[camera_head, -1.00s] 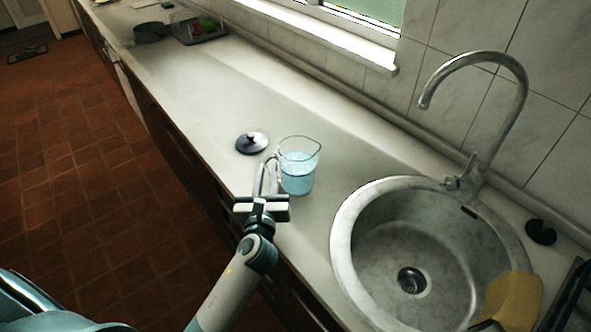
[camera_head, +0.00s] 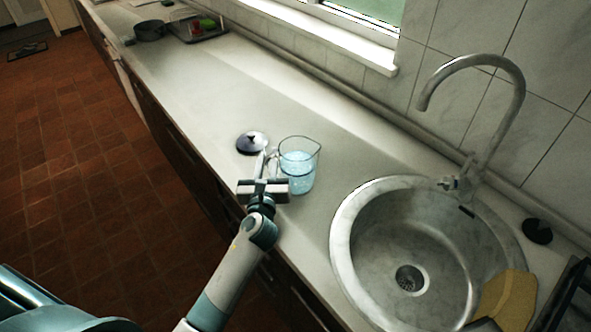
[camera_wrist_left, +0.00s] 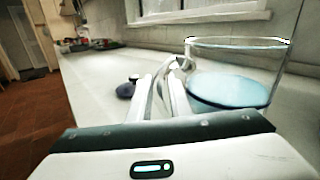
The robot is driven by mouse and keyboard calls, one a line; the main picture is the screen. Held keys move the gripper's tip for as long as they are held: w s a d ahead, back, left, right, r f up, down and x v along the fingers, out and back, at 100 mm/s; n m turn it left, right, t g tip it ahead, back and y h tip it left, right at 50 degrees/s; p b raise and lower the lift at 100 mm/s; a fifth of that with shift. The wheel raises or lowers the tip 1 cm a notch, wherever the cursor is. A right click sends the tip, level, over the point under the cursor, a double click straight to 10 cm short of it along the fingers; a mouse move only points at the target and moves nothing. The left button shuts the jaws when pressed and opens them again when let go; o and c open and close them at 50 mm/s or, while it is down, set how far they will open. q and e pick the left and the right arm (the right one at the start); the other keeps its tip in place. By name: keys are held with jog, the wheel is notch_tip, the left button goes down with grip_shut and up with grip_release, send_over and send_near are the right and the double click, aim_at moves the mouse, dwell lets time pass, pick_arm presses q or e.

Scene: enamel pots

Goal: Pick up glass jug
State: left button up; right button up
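The glass jug (camera_head: 300,172) stands upright on the counter left of the sink, holding light blue liquid. Its handle points left, toward my left gripper. My left gripper (camera_head: 266,163) is at the handle. In the left wrist view the jug (camera_wrist_left: 232,88) is right of the fingers. The two fingers (camera_wrist_left: 163,92) are apart, with the handle (camera_wrist_left: 176,66) between or just beyond their tips. Contact with the handle cannot be made out. My right gripper is not in view.
A dark round lid (camera_head: 251,143) lies just left of the jug. A round sink (camera_head: 420,250) with a tall faucet (camera_head: 510,110) is to the right, with a yellow cloth or sponge (camera_head: 508,298) at its edge. A dark pan (camera_head: 150,30) and a tray (camera_head: 200,34) stand far back. The counter between is clear.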

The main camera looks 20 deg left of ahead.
pick_arm(q)
grip_shut()
dwell(1.4)
jog(key=shift+r, duration=0.1)
